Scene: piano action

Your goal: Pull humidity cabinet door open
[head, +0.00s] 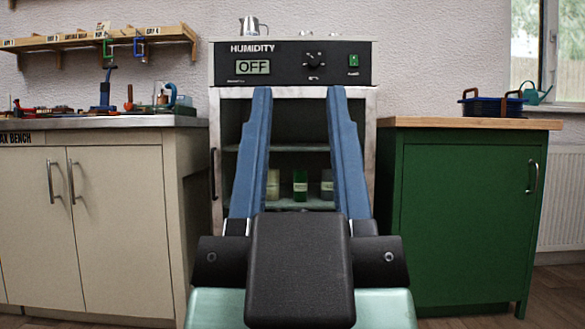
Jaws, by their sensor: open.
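The humidity cabinet (222,66) stands in the middle of the head view, with a black top panel reading HUMIDITY and OFF. Below the panel, its pale-framed door (369,112) looks flush with the front; shelves and several jars show through its middle. A dark vertical handle (213,174) is on the left edge of the front. My gripper (299,92) is open and empty, its two blue fingers pointing up in front of the cabinet, well to the right of the handle. The fingers and my wrist hide much of the door and the cabinet's lower part.
A cream bench (118,215) with tools on top stands close on the left. Floor shows at lower right.

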